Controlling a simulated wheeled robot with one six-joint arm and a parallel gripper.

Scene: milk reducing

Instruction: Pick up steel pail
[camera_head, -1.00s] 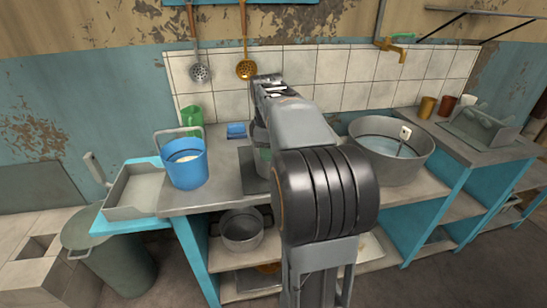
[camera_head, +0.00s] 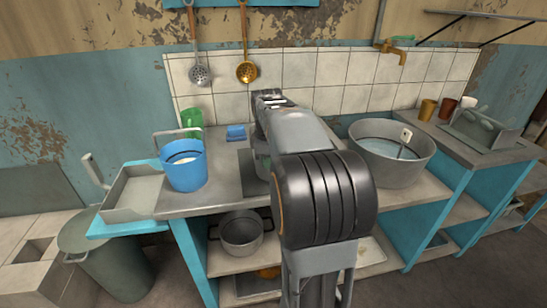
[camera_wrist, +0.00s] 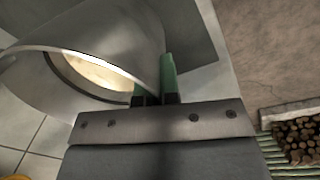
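The steel pail (camera_wrist: 110,30) fills the upper left of the wrist view, with pale milk (camera_wrist: 98,70) inside. In the head view only a slice of the pail (camera_head: 262,146) shows behind my arm, on the dark plate of the counter. My gripper (camera_wrist: 156,88) is at the pail's rim, with one green finger on each side of the thin wall. The fingers are close together and look shut on it. In the head view my arm hides the fingers and most of the pail.
A blue bucket (camera_head: 184,172) stands left of the pail, near a green mug (camera_head: 191,120) and a blue block (camera_head: 236,132). A wide metal basin (camera_head: 408,170) with a ladle stands to the right. A ladle and a skimmer (camera_head: 200,75) hang on the wall behind.

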